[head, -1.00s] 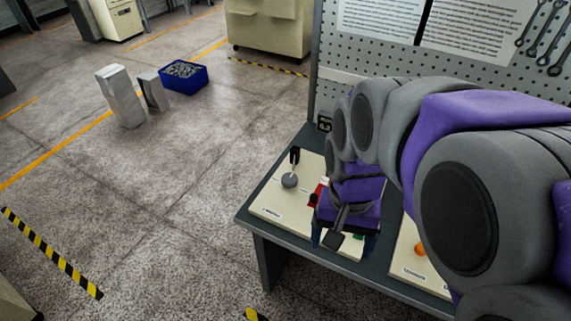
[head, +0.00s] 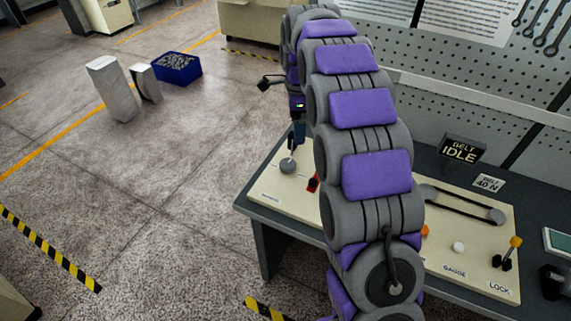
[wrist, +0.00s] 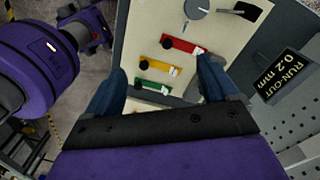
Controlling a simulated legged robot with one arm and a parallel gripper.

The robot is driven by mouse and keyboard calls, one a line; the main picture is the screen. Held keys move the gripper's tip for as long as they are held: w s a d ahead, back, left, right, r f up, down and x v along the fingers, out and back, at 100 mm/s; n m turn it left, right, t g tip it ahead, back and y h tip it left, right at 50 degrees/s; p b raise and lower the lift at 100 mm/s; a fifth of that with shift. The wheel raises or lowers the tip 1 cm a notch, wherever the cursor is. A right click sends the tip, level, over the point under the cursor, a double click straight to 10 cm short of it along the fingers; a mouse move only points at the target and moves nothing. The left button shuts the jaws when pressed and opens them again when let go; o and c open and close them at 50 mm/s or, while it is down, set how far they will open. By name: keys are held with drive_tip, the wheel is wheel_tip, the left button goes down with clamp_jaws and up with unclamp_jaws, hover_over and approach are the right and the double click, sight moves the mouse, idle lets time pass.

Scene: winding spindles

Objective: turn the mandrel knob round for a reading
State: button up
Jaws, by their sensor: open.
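A grey round knob (head: 288,167) sits on the cream panel at the left end of the bench; I take it for the mandrel knob, though the label near it is too small to read. In the wrist view the knob (wrist: 197,9) is at the top edge and partly cut off. A dark piece (wrist: 244,11) stands beside it. My gripper (head: 298,140) hangs just above and behind the knob in the head view. In the wrist view my gripper (wrist: 162,66) shows two blue fingers wide apart, with nothing between them touching either finger. The run-out display (wrist: 283,74) reads 0.2 mm.
Red (wrist: 179,43), yellow (wrist: 159,68) and green (wrist: 153,87) levers sit on the same panel. A second panel (head: 465,240) with belt, gauge and lock stands right. Open floor lies left of the bench.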

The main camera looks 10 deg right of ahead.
sight(288, 163)
drive_tip(key=w+a+f+m, duration=0.1)
drive_tip(key=w+f+m, duration=0.55)
drive_tip(key=w, duration=0.25)
drive_tip(key=shift+n, duration=0.35)
wheel_tip(288, 163, down, 18)
drive_tip(key=b, duration=0.4)
drive_tip(key=shift+s+a+r, duration=0.1)
drive_tip(key=shift+s+r, duration=0.05)
drive_tip(key=shift+c, duration=0.4)
drive_tip(key=c, duration=1)
drive_tip(key=shift+r, duration=0.1)
